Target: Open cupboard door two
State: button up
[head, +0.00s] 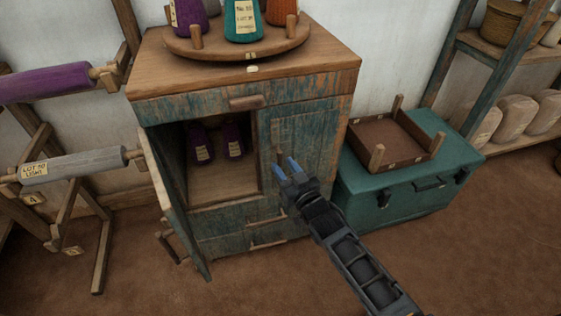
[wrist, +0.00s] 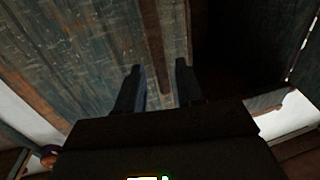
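The cupboard (head: 240,100) is worn blue-green wood with a plain wooden top. Its left door (head: 172,200) stands swung open. Its right door (head: 312,135) looks shut and has an upright wooden handle (head: 280,157) near its left edge. I see no number on either door. My gripper (head: 289,165), with blue fingertips, is at the lower part of this handle. In the wrist view the fingers (wrist: 161,82) are apart, and the brown handle (wrist: 150,40) runs down into the gap between them. I cannot tell whether either finger touches it.
Purple cones (head: 217,143) stand inside the open left compartment. A round tray (head: 240,47) with cones sits on top. A teal chest (head: 400,185) bearing a wooden tray (head: 385,148) stands close at right. Racks with rollers (head: 75,165) are at left. Floor in front is clear.

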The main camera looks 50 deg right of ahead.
aim_at(281, 163)
jog(key=shift+x, duration=1.6)
grip_shut()
